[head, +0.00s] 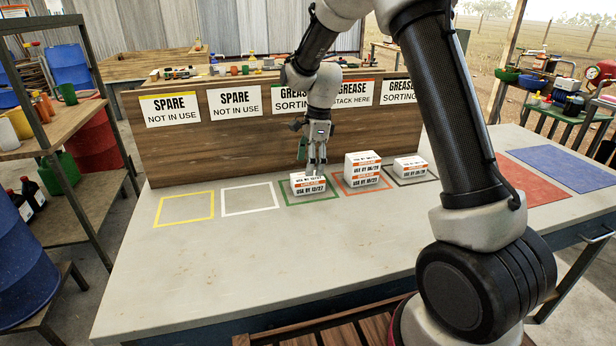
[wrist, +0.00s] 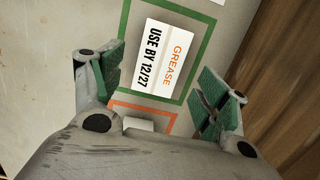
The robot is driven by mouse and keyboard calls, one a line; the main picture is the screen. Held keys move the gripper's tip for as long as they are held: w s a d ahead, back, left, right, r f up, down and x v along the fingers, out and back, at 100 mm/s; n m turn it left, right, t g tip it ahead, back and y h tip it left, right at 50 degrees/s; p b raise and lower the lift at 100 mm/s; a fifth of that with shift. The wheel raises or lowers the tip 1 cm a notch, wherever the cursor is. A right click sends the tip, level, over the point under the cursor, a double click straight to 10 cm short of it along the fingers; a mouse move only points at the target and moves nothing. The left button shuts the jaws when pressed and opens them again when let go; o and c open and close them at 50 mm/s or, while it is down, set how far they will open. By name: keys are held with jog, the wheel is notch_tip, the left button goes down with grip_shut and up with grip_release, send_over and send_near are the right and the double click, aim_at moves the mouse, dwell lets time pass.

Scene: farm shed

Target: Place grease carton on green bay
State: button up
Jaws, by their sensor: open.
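A white grease carton with an orange band (head: 308,185) sits inside the green bay (head: 287,215) on the table. In the wrist view the carton (wrist: 163,58) lies within the green outline (wrist: 122,40) and reads "USE BY 12/27". My gripper (head: 316,166) is just above this carton in the head view. In the wrist view its green-padded fingers (wrist: 160,92) are spread wide with nothing between them, and the carton is beyond the tips. The carton's base is partly hidden in the wrist view.
Stacked grease cartons (head: 362,169) stand in the red-orange bay (head: 345,191), right of the green one. Another carton (head: 410,167) is in the dark bay (head: 428,178). Yellow (head: 185,220) and white (head: 250,211) bays are empty. A wooden board with signs (head: 220,138) rises behind.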

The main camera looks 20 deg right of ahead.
jog(key=s+d+r+n+t, duration=0.1)
jog(key=s+d+r+n, duration=0.2)
jog(key=r, duration=0.5)
jog(key=s+d+r+n, duration=0.2)
jog(key=s+d+r, duration=0.1)
jog(key=s+r, duration=0.35)
jog(key=s+d+r+n+t, duration=0.1)
jog(key=s+n, duration=0.3)
jog(key=s, duration=0.4)
jog(key=s+d+r+n+t+h, duration=0.1)
jog(key=s+d+n, duration=0.3)
jog(key=s, duration=0.4)
jog(key=s+d+r+n+t, duration=0.1)
jog(key=s+d+r+n, duration=0.1)
jog(key=s+n, duration=0.3)
jog(key=s+d, duration=0.1)
jog(key=s, duration=0.2)
jog(key=shift+s+h, duration=0.3)
jog(key=shift+h, duration=0.1)
